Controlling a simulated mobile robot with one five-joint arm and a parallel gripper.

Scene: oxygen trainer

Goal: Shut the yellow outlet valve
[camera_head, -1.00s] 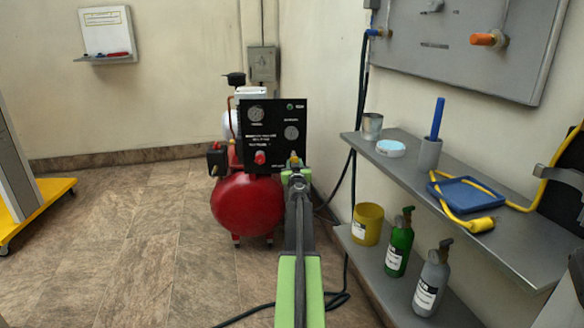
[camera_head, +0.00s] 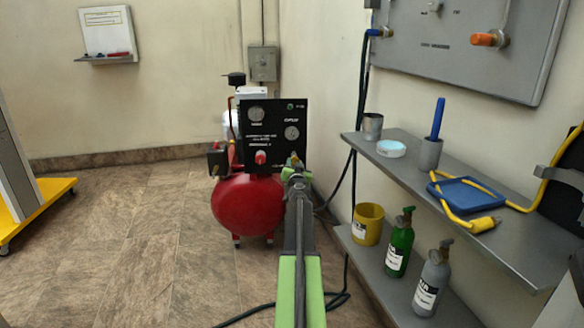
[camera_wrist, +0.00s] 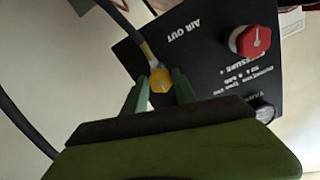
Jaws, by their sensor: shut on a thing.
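The yellow outlet valve (camera_wrist: 159,80) sits on the black panel (camera_wrist: 205,50), near the "AIR OUT" lettering, with a dark hose running from it. In the wrist view the panel appears upside down. My gripper (camera_wrist: 161,90) has its green fingers on either side of the yellow valve and is shut on it. In the head view my gripper (camera_head: 296,174) is at the lower right of the panel (camera_head: 260,115), and my arm hides most of the valve there.
A red knob (camera_wrist: 250,41) is on the panel beside the valve. The red compressor tank (camera_head: 245,203) stands below the panel. Shelves (camera_head: 455,215) with bottles and a blue tray (camera_head: 466,193) run along the right wall.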

